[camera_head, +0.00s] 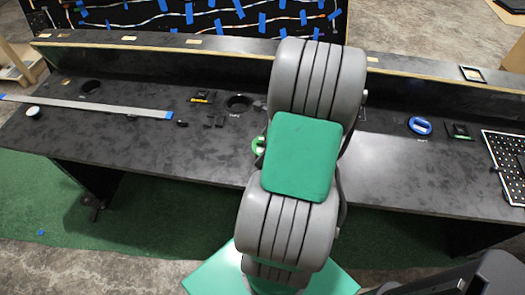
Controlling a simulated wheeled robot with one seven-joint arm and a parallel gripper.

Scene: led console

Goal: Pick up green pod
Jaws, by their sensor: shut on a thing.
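The green pod (257,145) shows only as a green and pale sliver at the left edge of my arm, over the black console top (200,165). The rest of it is hidden behind my arm. A small dark part of my gripper (262,153) shows right at the pod, and the gripper is shut on it. The fingertips are mostly hidden. I cannot tell whether the pod touches the console or is lifted.
A blue pod (420,126) sits at the right, near a small black-green block (459,131) and a perforated panel (506,165). A grey strip (85,106) lies at the left. Round holes (238,102) open in the console. Its front middle-left is clear.

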